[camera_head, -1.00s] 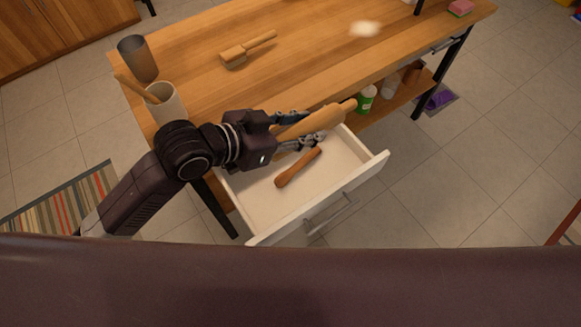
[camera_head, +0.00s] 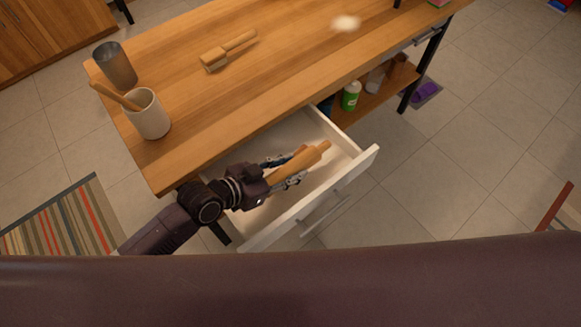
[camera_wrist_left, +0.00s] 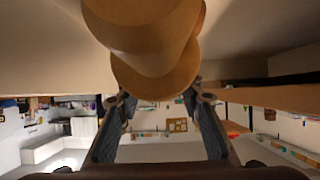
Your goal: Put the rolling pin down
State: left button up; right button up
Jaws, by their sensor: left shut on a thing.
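The wooden rolling pin (camera_head: 303,162) is held at a slant in my left gripper (camera_head: 284,171), over or within the open white drawer (camera_head: 357,171). I cannot tell whether it touches the drawer floor. In the left wrist view the rolling pin (camera_wrist_left: 150,45) fills the top middle, and the fingers of my left gripper (camera_wrist_left: 160,100) come up on either side of it. The wooden stick that lay in the drawer is mostly or wholly hidden behind the gripper and pin. My right gripper is not in view.
The wooden table (camera_head: 240,105) stands behind the drawer. On it are a white crock (camera_head: 149,117) with a wooden utensil, a grey cup (camera_head: 115,66) and a wooden mallet-like tool (camera_head: 216,58). A green bottle (camera_head: 350,96) stands on the lower shelf.

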pick_arm(q)
jog(key=shift+f, duration=0.15)
jog(key=shift+f, duration=0.15)
jog(key=o, duration=1.3)
jog(key=shift+o, duration=0.2)
jog(key=shift+r, duration=0.25)
jog(key=v, duration=1.2)
jog(key=shift+f, duration=0.1)
